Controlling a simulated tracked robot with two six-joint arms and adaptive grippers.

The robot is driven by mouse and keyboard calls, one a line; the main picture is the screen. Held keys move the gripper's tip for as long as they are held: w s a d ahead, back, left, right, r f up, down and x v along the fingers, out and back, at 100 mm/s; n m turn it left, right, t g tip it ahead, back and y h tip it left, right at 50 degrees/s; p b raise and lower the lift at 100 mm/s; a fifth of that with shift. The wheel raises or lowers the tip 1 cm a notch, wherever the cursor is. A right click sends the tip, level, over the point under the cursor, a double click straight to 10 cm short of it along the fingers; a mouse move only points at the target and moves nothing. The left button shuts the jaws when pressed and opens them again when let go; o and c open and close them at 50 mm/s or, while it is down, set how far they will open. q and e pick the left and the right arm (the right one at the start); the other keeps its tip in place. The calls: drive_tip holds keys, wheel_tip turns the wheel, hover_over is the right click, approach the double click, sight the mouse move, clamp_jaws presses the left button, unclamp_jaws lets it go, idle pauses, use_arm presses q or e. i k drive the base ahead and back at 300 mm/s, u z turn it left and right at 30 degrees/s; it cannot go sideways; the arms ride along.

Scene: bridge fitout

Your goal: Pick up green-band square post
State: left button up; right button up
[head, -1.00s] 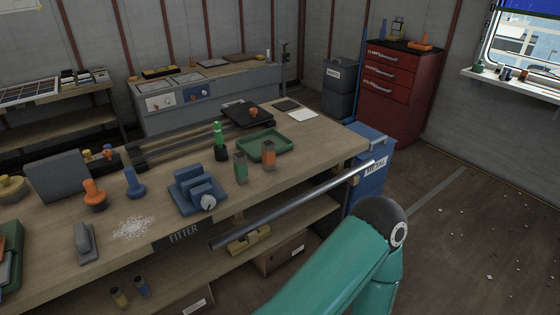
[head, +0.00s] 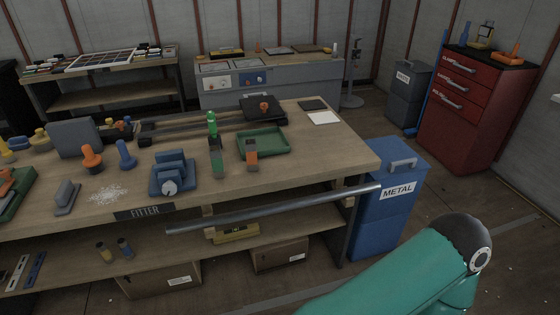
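The green-band square post (head: 216,160) stands upright on the wooden fitter bench (head: 330,150). It is a dark grey block with a green band. It stands left of the green tray (head: 278,150) and in front of a bright green item (head: 212,124). A similar post with an orange band (head: 251,156) stands to its right, at the tray's front left corner. Neither of my grippers is in view. Only a teal link of my arm shows at the bottom right, well apart from the post.
A blue vise-like block (head: 172,174) sits left of the post. A grey bar (head: 280,208) runs along the bench front. A blue METAL bin (head: 385,225) stands at the bench's right end. The bench top right of the tray is mostly clear.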

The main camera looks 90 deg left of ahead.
sight(215, 149)
drive_tip(key=z, duration=0.45)
drive_tip(key=i, duration=0.3)
drive_tip(key=u, duration=2.3)
drive_tip(key=i, duration=0.25)
drive_tip(key=u, duration=1.95)
drive_tip(key=k, duration=0.6)
drive_tip(key=u, duration=0.4)
drive_tip(key=i, duration=1.65)
drive_tip(key=z, duration=0.35)
